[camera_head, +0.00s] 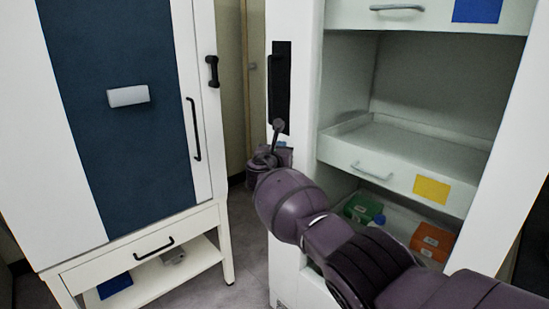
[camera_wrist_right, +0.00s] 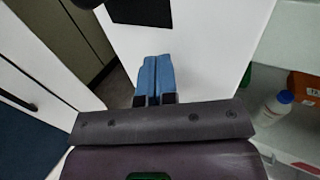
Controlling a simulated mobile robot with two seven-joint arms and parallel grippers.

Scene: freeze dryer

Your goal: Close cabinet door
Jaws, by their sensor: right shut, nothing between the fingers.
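A white cabinet (camera_head: 311,120) stands at right, its shelves and drawers exposed. At the left of its opening is an upright white panel with a black handle plate (camera_head: 280,85); it looks like the door standing open, though I cannot tell its exact angle. My right gripper (camera_head: 281,143) is low in front of this panel, below the handle, largely hidden behind my wrist. In the right wrist view its blue fingers (camera_wrist_right: 154,62) are shut and empty, pointing toward the white panel (camera_wrist_right: 205,50). I cannot tell whether they touch it. My left gripper is out of view.
A white and blue cabinet (camera_head: 110,110) with black handles stands at left, shut. A pulled-out drawer (camera_head: 385,172) with a yellow label sits inside the right cabinet. Below are a green item (camera_head: 362,209) and an orange box (camera_head: 432,241). A narrow floor gap (camera_head: 240,230) separates the cabinets.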

